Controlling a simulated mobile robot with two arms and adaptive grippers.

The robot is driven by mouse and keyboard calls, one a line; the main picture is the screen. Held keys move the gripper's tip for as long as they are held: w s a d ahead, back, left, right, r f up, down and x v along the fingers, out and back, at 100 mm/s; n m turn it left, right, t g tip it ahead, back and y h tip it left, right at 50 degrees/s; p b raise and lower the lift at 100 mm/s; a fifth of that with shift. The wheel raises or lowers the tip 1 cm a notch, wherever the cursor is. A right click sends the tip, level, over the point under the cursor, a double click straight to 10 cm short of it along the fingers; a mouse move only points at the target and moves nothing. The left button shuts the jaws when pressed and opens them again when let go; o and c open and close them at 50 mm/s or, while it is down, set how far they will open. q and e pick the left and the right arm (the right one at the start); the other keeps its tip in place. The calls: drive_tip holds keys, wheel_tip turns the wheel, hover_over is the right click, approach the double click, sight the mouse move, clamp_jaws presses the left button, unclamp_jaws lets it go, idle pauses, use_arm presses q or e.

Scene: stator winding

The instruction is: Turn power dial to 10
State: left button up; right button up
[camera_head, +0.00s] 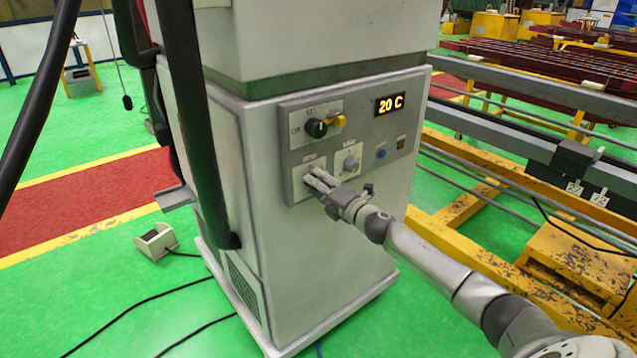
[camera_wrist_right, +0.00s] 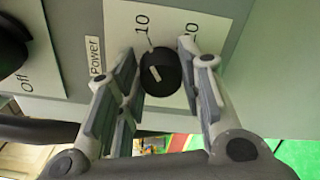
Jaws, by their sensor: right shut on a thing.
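The power dial (camera_wrist_right: 161,75) is a round black knob with a white mark on a white plate, beside the "Power" label (camera_wrist_right: 95,57) in the wrist view. A "10" is printed above it, with another number to the right, partly covered by a finger. The white mark lies left of the dial's centre; I cannot tell exactly which number it points at. My right gripper (camera_head: 315,181) is at the lower left of the control panel (camera_head: 295,149), its fingers shut on the dial from both sides. The dial is hidden in the head view. My left gripper is not in view.
A black Off switch (camera_head: 316,128) with a yellow part (camera_head: 338,121) is above the gripper. Another dial (camera_head: 350,163) is close on its right, then a blue button (camera_head: 381,153). A display (camera_head: 390,104) reads 20 C. Yellow frames (camera_head: 470,210) stand at the right.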

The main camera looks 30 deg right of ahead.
drive_tip(key=shift+m, duration=0.3)
idle(0.4)
drive_tip(key=o, duration=1)
drive_tip(key=s, duration=0.8)
drive_tip(key=s+d, duration=0.1)
drive_tip(key=s, duration=0.3)
